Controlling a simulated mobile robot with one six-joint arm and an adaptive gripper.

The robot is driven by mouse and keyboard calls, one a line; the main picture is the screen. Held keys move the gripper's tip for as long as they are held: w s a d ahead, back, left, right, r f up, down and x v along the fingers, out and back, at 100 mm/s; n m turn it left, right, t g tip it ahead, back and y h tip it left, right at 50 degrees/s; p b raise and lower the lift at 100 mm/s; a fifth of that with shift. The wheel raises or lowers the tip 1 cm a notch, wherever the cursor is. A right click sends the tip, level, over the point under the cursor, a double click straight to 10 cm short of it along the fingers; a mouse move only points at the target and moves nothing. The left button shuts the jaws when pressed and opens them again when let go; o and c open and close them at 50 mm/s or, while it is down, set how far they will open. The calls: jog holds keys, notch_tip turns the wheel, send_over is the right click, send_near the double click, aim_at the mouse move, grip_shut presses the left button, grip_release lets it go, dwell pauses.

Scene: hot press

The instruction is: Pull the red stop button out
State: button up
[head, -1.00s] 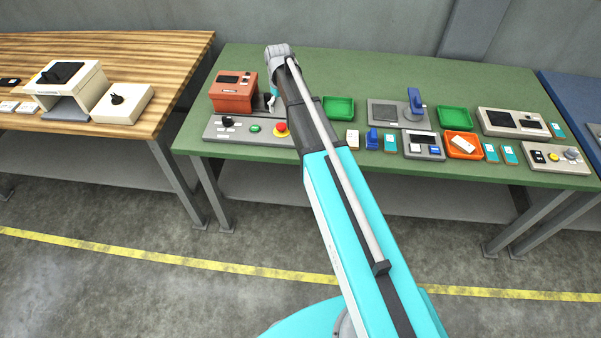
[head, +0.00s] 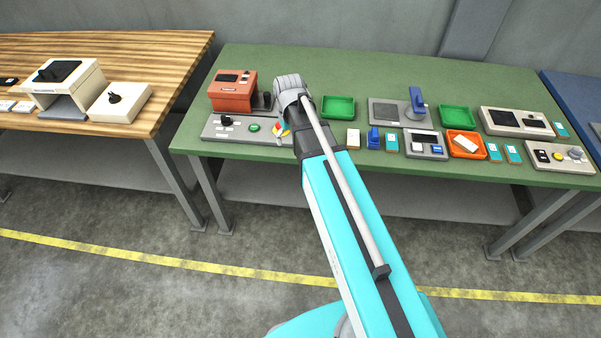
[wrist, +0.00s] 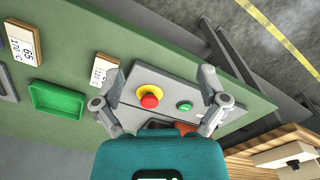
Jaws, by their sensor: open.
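The red stop button (wrist: 149,102) sits on a yellow round collar on the grey control panel (wrist: 122,89) in the wrist view. My gripper (wrist: 158,82) is open, with one finger on each side of the button in the picture and nothing between them held. How far the fingertips are from the button cannot be told. In the head view the grey panel (head: 210,131) lies at the left front of the green table, and my arm and gripper cover most of the button.
A green button (head: 254,127) and a black knob (head: 226,121) share the panel. A red-orange machine (head: 232,92) stands behind it. A green tray (head: 338,107) and a white card (head: 353,138) lie to the right. The green table (head: 300,62) is clear at the back.

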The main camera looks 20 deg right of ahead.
jog(key=s+f+m+b, duration=0.1)
jog(key=s+f+b, duration=0.1)
jog(key=s, duration=1)
jog(key=shift+a+f+m, duration=0.15)
jog(key=shift+m, duration=0.25)
dwell(1.0)
